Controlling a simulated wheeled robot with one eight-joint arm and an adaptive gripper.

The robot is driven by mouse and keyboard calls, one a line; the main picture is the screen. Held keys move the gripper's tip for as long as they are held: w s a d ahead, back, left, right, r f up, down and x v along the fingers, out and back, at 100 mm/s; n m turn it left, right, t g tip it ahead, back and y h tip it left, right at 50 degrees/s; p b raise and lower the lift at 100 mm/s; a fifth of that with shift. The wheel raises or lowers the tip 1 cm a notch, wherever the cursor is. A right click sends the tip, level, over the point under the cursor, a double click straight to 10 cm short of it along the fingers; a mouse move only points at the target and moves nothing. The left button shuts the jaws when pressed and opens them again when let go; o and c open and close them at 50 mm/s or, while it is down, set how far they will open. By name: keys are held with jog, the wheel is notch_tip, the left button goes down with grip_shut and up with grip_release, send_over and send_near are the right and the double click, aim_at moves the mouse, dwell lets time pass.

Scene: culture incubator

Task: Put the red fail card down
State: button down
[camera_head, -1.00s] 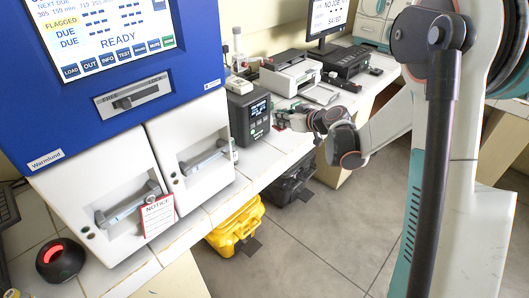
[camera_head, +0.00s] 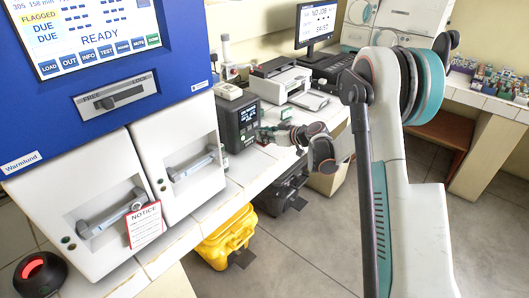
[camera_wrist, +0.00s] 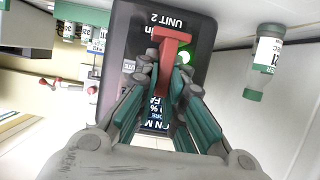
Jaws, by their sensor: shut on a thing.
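My gripper (camera_wrist: 168,75) is shut on a red card (camera_wrist: 170,44), seen in the wrist view between the fingertips. Only a narrow T-shaped part of the card shows, and any writing on it cannot be read. It is in front of a dark device (camera_wrist: 197,42) labelled "UNIT 2", whose lit screen is partly hidden by the fingers. In the head view my gripper (camera_head: 266,134) is small, at the right side of the same dark device (camera_head: 239,121) on the white bench. Whether the card touches anything cannot be told.
A vial with a green end (camera_wrist: 265,62) is right of the device in the wrist view. A printer (camera_head: 281,86) stands behind along the bench. The blue-and-white incubator (camera_head: 105,150) with a notice tag (camera_head: 144,224) fills the left. A yellow case (camera_head: 226,238) is below on the floor.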

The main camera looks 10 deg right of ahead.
jog(key=shift+f+b, duration=0.8)
jog(key=shift+f, duration=2.35)
jog(key=shift+f, duration=0.1)
jog(key=c, duration=1.7)
grip_release()
jog(key=shift+s+d+r, duration=0.15)
jog(key=shift+s+r, duration=0.05)
jog(key=shift+r, duration=0.05)
jog(key=p+v, duration=0.2)
jog(key=v, duration=0.9)
jog(key=shift+s+d+p, duration=0.15)
jog(key=shift+s+p, duration=0.05)
jog(key=shift+p, duration=0.2)
